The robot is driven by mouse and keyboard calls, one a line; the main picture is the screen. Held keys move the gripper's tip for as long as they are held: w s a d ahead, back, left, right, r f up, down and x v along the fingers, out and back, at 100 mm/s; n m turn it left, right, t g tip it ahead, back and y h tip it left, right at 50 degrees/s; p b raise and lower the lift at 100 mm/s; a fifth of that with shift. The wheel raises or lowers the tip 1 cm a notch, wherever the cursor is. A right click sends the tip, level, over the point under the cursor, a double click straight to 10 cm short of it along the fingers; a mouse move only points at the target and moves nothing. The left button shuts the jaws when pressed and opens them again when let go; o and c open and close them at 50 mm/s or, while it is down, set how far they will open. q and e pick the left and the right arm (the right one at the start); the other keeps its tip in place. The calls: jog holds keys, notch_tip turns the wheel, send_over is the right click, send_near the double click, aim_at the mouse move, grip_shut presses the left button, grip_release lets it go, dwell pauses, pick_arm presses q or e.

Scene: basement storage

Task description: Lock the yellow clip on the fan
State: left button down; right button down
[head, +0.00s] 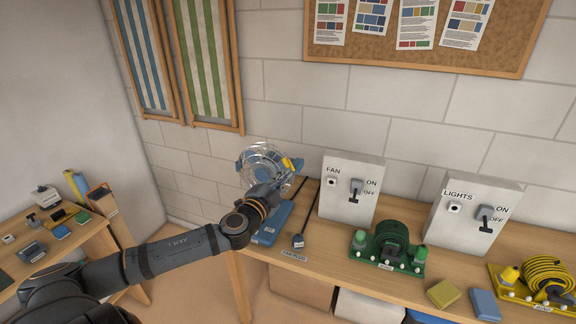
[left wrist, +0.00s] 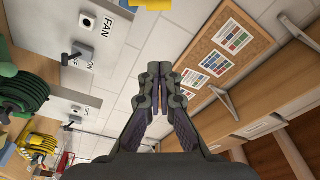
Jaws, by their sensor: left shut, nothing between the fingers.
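The fan (head: 262,160) stands at the left end of the long workbench, with a clear round guard and blue clips around its rim. The yellow clip (head: 292,163) is on the right side of the guard; it looks tilted outward, but it is too small to tell whether it is locked. The fan's blue base (head: 271,224) lies partly behind my arm. My left gripper (head: 277,186) is in front of the fan, just below the yellow clip, and I cannot tell whether they touch. In the left wrist view the left fingers (left wrist: 158,75) are together and empty; the fan is not visible there.
A FAN switch box (head: 349,188) and a LIGHTS switch box (head: 473,215) stand on the workbench (head: 440,272) to the right. A black plug (head: 299,240), a green cable reel (head: 388,246) and a yellow reel (head: 543,280) lie nearer. A cluttered side table (head: 35,262) is at left.

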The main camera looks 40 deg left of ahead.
aim_at(289, 165)
pick_arm(q)
jog(key=w+a+p, duration=0.1)
jog(key=w+p, duration=0.4)
jog(key=w, duration=0.5)
jog(key=s+a+b, duration=0.1)
jog(key=a+f, duration=0.1)
jog(key=a, duration=0.1)
jog(key=shift+s+a+f+b, duration=0.1)
jog(key=shift+s+f+b, duration=0.05)
jog(key=shift+s+b, duration=0.25)
